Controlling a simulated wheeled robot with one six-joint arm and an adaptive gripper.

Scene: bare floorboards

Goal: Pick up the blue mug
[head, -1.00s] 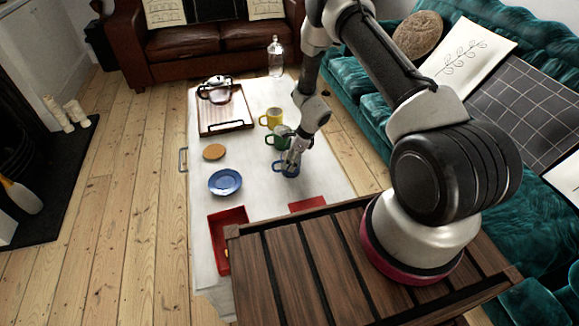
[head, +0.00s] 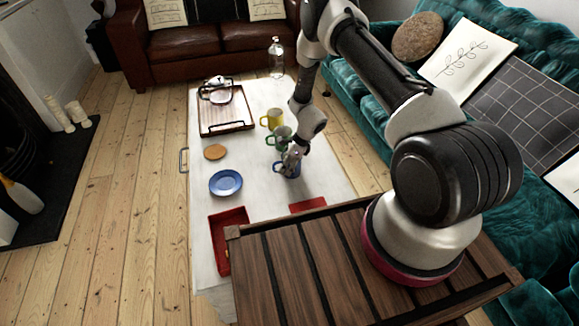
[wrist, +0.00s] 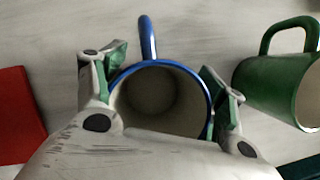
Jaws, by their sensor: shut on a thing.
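The blue mug (head: 290,170) is on or just above the white table, partly hidden by my gripper (head: 291,158) in the head view. In the wrist view the blue mug (wrist: 150,62) shows its blue rim, pale empty inside and a handle at the top of the picture. My gripper (wrist: 165,95) has one finger on each side of the mug and is shut on it. The mug looks upright. I cannot tell clearly whether its base touches the table.
A green mug (wrist: 275,88) stands close to the right in the wrist view. A yellow mug (head: 272,118), a blue plate (head: 225,183), a round cork coaster (head: 215,152), a wooden tray (head: 225,128) and a red tray (head: 216,238) are on the table (head: 262,205).

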